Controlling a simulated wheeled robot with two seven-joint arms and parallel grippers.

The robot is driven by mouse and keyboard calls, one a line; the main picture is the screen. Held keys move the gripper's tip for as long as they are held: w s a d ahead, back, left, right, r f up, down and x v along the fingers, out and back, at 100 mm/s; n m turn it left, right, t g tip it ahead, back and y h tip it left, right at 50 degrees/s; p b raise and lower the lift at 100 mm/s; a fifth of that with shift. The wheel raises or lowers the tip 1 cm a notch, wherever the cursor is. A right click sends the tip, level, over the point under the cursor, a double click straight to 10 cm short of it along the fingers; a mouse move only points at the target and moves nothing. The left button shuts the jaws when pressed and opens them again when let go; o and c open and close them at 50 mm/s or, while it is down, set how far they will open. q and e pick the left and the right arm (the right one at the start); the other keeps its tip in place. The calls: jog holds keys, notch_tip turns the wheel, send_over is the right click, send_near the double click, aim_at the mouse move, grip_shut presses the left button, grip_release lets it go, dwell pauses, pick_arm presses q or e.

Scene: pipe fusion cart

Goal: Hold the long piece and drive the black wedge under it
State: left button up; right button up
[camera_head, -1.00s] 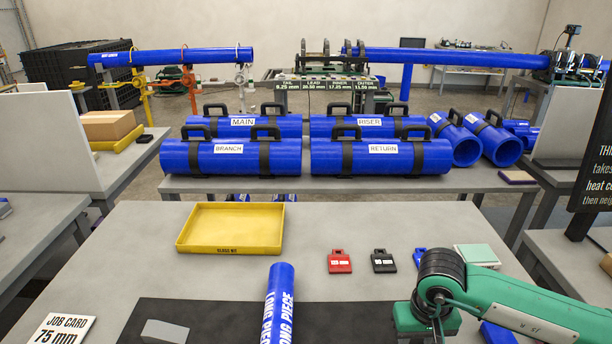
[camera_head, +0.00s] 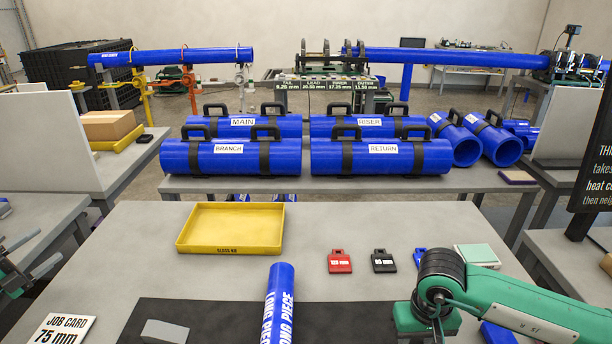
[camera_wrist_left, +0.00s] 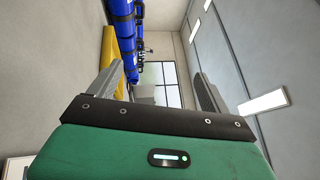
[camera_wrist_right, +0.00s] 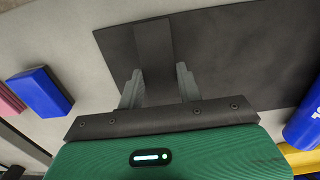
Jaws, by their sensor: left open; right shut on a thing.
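The long piece (camera_head: 280,302) is a blue pipe marked LONG PIECE, lying on the black mat and running off the bottom edge in the head view. Its end also shows at the right of the right wrist view (camera_wrist_right: 305,122). My left gripper (camera_head: 38,252) is at the far left, apart from the long piece; its fingers are spread and empty in the left wrist view (camera_wrist_left: 155,80). My right gripper (camera_wrist_right: 158,88) is shut on a dark strip-like piece (camera_wrist_right: 154,42), seemingly the black wedge, over the mat. In the head view my green arm hides that grip.
A yellow tray (camera_head: 228,250) stands behind the mat (camera_head: 215,312). Red (camera_head: 340,262) and black (camera_head: 383,262) tags lie right of it. A grey block (camera_head: 165,331) lies left of the long piece, near the job card (camera_head: 62,328). A blue block (camera_wrist_right: 40,90) lies beyond the mat.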

pick_arm(q)
jog(key=w+d+m+g+h, duration=0.2)
jog(key=w+d+g+h, duration=0.15)
jog(key=d, duration=0.65)
jog(key=w+d+m+g+h, duration=0.2)
jog(key=w+d+g, duration=0.15)
jog(key=d, duration=0.75)
jog(key=m+g+y, duration=0.7)
jog(key=g+y, duration=0.1)
jog(key=g, duration=0.4)
send_over(277, 310)
jog(key=w, duration=0.4)
jog(key=shift+a+r, duration=0.1)
jog(key=shift+r, duration=0.15)
jog(key=s+f+y, duration=0.1)
jog(key=y, duration=0.1)
jog(key=s+d+y, duration=0.1)
jog(key=y, duration=0.1)
jog(key=shift+s+d+f+t, duration=0.2)
jog(key=shift+s+f+t, duration=0.2)
jog(key=shift+s+a+f+t+y, duration=0.2)
jog(key=shift+s+f+t+y, duration=0.15)
jog(key=shift+y, duration=0.7)
jog(key=shift+s+a+f+n+t+y, duration=0.25)
jog(key=shift+a+f+n+y, duration=0.1)
jog(key=shift+y, duration=0.25)
jog(key=shift+f, duration=3.95)
